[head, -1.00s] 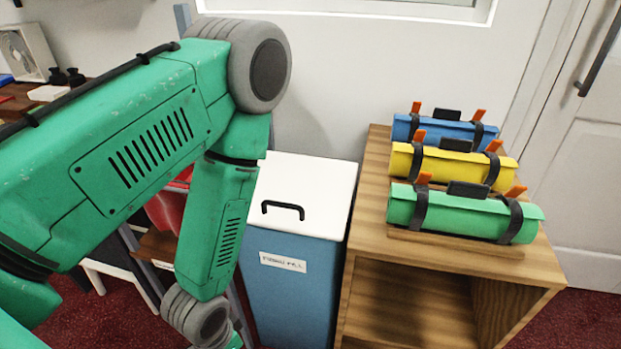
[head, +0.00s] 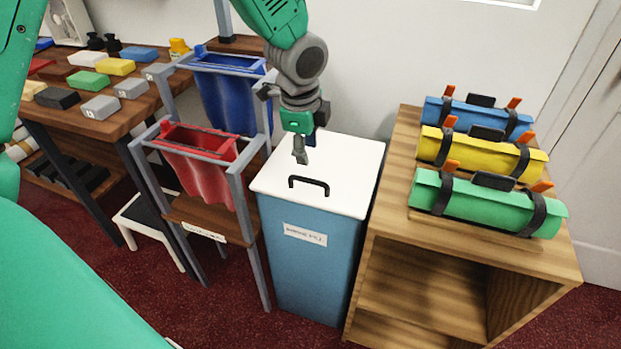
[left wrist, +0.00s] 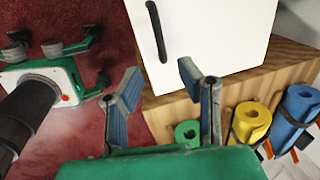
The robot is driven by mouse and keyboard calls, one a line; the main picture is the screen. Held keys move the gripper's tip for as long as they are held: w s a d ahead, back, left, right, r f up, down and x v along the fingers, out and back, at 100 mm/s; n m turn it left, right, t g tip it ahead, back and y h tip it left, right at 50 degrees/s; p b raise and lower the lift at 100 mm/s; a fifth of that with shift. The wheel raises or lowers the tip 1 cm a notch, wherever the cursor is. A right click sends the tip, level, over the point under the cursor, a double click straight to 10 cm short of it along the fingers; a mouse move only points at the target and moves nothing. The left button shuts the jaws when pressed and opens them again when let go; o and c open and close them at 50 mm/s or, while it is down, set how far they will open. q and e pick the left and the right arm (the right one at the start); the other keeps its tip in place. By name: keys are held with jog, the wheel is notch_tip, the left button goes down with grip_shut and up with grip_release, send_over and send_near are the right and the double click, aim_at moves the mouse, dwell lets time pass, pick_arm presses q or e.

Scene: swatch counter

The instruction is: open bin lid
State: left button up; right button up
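The bin (head: 310,262) is a tall blue box with a label on its front. Its white lid (head: 345,162) lies flat and closed, with a black handle (head: 309,186) near the front edge. My left gripper (head: 301,157) is above the lid, behind the handle, pointing down. In the left wrist view its two fingers (left wrist: 157,72) are spread with nothing between them, and the handle (left wrist: 157,30) lies beyond them, apart from them.
A wooden shelf (head: 420,278) with blue, yellow and green rolls stands close to the bin's right side. A grey rack (head: 262,215) with red and blue bags stands close on the left. A table (head: 128,118) with coloured blocks is further left.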

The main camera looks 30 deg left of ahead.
aim_at(310, 180)
pick_arm(q)
jog(key=f, duration=0.3)
jog(key=w+f+b, duration=0.1)
jog(key=f, duration=0.2)
jog(key=f+b, duration=0.1)
jog(key=f, duration=0.3)
jog(key=shift+w+a, duration=0.2)
jog(key=shift+w, duration=0.2)
jog(key=shift+r, duration=0.1)
grip_shut()
